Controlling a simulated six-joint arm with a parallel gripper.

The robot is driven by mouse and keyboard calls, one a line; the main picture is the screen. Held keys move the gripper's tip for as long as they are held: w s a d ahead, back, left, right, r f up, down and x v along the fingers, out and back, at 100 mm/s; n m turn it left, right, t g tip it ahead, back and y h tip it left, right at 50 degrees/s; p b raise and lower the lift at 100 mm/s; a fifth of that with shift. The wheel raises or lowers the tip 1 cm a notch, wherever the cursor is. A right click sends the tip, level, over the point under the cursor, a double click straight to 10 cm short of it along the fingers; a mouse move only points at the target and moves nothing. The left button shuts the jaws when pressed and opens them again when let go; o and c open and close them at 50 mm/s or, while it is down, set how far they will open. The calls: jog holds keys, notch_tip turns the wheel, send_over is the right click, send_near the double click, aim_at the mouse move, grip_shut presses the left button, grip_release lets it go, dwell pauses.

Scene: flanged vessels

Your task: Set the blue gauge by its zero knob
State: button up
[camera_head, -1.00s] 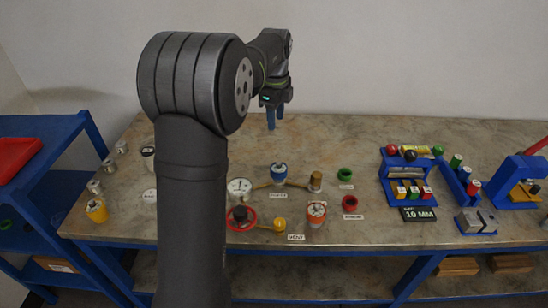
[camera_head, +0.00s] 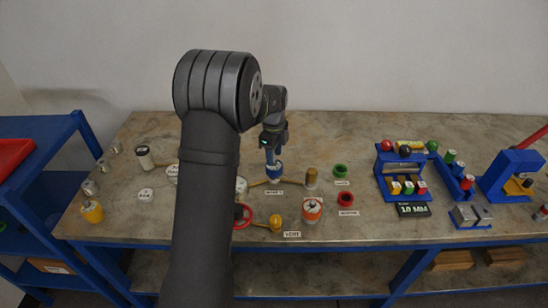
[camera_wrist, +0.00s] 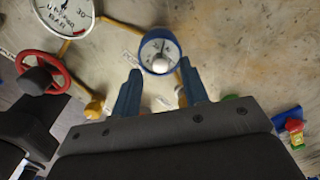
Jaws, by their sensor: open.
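The blue gauge (camera_wrist: 160,52) is a small round gauge with a blue body and a white dial, seen between and just beyond my fingertips in the wrist view. A pale round knob (camera_wrist: 160,66) shows on its near side. In the head view the blue gauge (camera_head: 274,170) stands on the table, partly hidden by my gripper (camera_head: 272,154).
A large white dial (camera_wrist: 66,14) and a red handwheel (camera_wrist: 42,74) lie left of the gauge. Yellow pipes join the fittings. Blue racks stand farther right.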

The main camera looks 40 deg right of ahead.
jog(key=shift+f, duration=0.95)
jog(key=shift+c, duration=0.2)
grip_shut()
jog(key=shift+n, duration=0.3)
jog(key=n, duration=1.1)
